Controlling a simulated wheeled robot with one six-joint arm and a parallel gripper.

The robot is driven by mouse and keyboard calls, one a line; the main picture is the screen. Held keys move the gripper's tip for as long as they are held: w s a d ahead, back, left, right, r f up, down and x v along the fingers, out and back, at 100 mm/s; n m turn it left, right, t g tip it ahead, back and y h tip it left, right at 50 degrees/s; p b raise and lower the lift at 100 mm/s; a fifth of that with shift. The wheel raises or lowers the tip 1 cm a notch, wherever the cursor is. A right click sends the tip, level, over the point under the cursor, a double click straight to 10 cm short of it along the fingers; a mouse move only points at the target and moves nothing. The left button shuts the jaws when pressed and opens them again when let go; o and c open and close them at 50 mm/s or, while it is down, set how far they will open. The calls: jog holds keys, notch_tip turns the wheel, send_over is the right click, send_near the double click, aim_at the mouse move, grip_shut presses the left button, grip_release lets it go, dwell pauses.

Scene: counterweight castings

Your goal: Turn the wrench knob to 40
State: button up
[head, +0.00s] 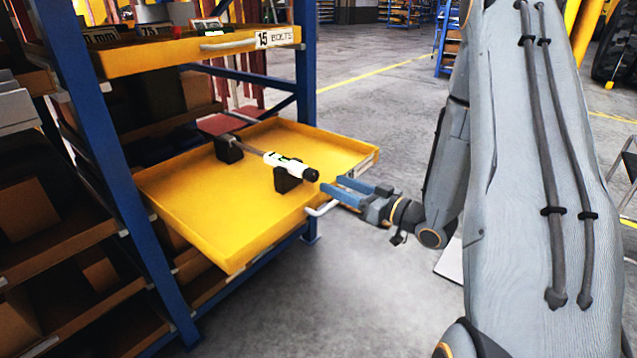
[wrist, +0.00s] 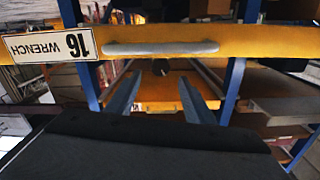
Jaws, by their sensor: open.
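The wrench (head: 285,164) lies in the pulled-out yellow drawer (head: 190,190), resting on two black supports. It has a thin dark shaft, a white body with a small green mark, and a black knob (head: 311,174) at its near right end. The scale is too small to read. My gripper (head: 336,184) is open and empty, with blue fingers, just beyond the knob by the drawer's front edge. In the wrist view a small dark round shape (wrist: 161,67), apparently the knob end-on, shows between the fingertips. No contact is visible.
The drawer's grey handle (head: 322,208) lies just below my gripper; it also spans the upper wrist view (wrist: 160,47), beside the upside-down "16 WRENCH" label (wrist: 50,46). A "15 BOLTS" drawer (head: 190,51) is above. A blue post (head: 306,70) stands behind.

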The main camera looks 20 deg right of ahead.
aim_at(315, 176)
jog(key=x, duration=0.6)
jog(key=shift+w+a+b, duration=0.2)
jog(key=shift+w+b, duration=0.05)
jog(key=shift+b, duration=0.05)
jog(key=c, duration=1.1)
jog(key=shift+o, duration=0.2)
jog(key=shift+n, duration=0.4)
jog(key=shift+n+p, duration=0.35)
jog(key=shift+n, duration=2.25)
